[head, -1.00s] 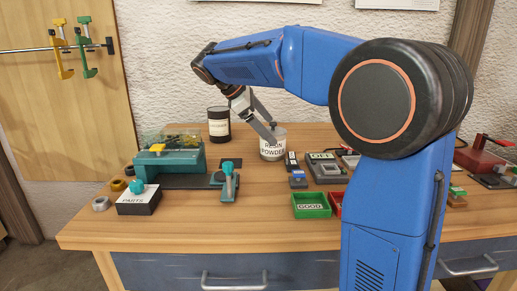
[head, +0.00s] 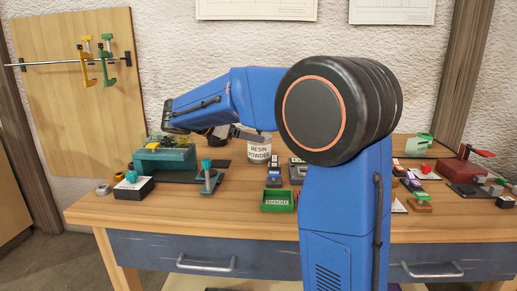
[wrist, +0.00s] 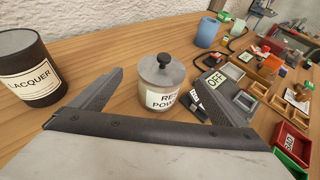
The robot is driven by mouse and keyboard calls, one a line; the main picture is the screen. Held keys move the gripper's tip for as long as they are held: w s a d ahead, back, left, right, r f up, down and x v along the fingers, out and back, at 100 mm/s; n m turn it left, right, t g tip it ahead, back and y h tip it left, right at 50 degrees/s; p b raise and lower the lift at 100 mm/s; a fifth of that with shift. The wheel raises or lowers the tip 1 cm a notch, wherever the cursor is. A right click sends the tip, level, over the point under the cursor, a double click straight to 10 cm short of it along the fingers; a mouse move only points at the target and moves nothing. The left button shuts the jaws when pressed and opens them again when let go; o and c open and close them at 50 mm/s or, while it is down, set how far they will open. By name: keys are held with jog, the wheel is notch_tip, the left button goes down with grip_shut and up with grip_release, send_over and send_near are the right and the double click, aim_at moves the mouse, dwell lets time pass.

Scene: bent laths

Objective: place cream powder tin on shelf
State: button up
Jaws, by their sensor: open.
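The cream powder tin (head: 258,149) stands upright on the workbench, with a white label and a grey lid. In the wrist view the tin (wrist: 161,84) shows its dark lid knob and part of its "POWDER" label. My gripper (wrist: 157,70) is open, with one finger on each side of the tin and a visible gap to it; I cannot tell how far the fingertips reach past it. In the head view my gripper (head: 236,132) is partly hidden by my arm beside the tin. I cannot make out a shelf for certain.
A dark lacquer tin (wrist: 28,70) stands left of my gripper. Close on the right are a grey "OFF" switch box (wrist: 226,80), small blocks and a green bin (head: 278,201). A blue cup (wrist: 207,33) stands farther back. A pale board (head: 185,283) lies below the drawers.

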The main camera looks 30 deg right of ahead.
jog(key=x, duration=0.5)
jog(key=shift+x, duration=2.8)
jog(key=shift+s+r, duration=0.15)
jog(key=c, duration=1.8)
jog(key=shift+r, duration=5)
